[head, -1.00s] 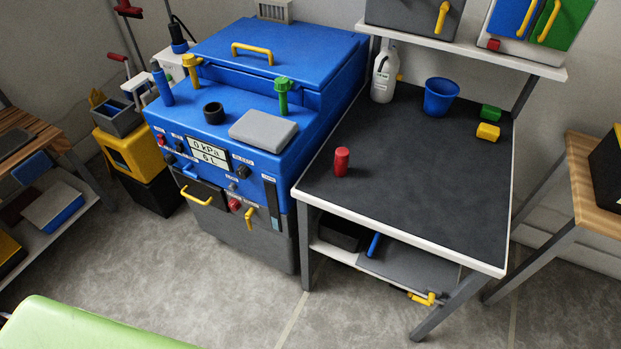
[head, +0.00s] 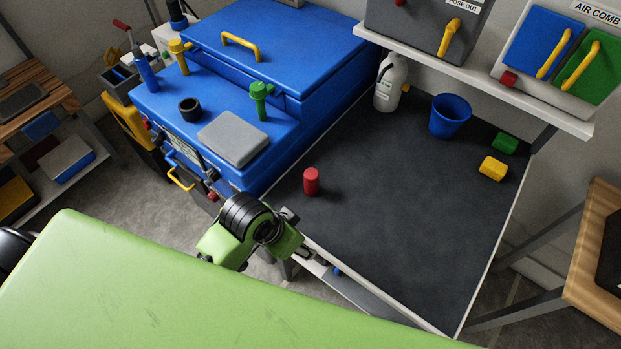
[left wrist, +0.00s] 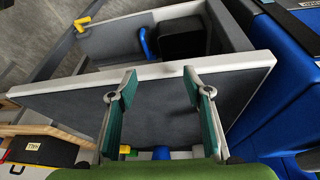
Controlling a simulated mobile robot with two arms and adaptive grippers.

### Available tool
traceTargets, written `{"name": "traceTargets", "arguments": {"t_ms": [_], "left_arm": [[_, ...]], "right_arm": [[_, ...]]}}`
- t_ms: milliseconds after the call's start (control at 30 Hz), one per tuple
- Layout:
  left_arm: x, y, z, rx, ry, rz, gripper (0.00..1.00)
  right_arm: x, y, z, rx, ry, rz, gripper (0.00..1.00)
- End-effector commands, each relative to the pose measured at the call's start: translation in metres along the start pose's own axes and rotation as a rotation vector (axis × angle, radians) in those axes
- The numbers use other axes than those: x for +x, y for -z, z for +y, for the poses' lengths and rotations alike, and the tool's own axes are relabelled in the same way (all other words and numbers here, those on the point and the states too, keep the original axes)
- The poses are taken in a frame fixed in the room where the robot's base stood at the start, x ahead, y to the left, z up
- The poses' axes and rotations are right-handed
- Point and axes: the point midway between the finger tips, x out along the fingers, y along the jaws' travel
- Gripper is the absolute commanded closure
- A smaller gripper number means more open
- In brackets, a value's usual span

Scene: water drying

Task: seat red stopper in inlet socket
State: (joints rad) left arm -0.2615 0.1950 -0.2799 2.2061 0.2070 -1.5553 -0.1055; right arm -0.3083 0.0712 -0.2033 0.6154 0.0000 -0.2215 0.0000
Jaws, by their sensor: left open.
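The red stopper (head: 311,181) stands upright on the dark table top (head: 390,220), near the edge beside the blue machine. It does not show in the left wrist view. A black ring-like socket (head: 190,109) with an open top sits on the blue machine (head: 225,75); no inlet label is readable there. My left gripper is at the near edge of the table, apart from the stopper, its fingers partly hidden in the head view. In the left wrist view its two teal fingers (left wrist: 160,73) are spread and empty over the table. My right gripper is not in view.
A grey pad (head: 233,139) and a green valve (head: 261,101) stand close to the socket. A white bottle (head: 390,82), a blue bucket (head: 449,116), a green block (head: 504,142) and a yellow block (head: 493,168) are farther back. The table's middle is clear.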

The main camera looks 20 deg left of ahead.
Motion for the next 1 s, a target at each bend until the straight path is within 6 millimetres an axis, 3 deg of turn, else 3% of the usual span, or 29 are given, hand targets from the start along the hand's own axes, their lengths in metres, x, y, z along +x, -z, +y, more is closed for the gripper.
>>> {"name": "traceTargets", "arguments": {"t_ms": [67, 367, 533, 800, 1000], "left_arm": [[-0.014, 0.020, 0.007, 0.072, -0.024, 0.013, 0.55], [-0.014, 0.072, 0.019, 0.325, -0.100, -0.003, 0.55], [-0.023, 0.107, 0.013, 0.527, -0.128, -0.047, 0.55], [-0.063, 0.155, -0.036, 0.832, -0.128, -0.210, 0.55], [-0.099, 0.175, -0.074, 0.931, -0.121, -0.310, 0.55]], "right_arm": [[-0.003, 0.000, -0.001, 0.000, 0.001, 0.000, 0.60], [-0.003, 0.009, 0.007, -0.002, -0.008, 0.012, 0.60], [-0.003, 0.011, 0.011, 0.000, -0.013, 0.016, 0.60], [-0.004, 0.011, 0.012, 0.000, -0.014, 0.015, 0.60], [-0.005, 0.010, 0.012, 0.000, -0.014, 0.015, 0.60]]}}
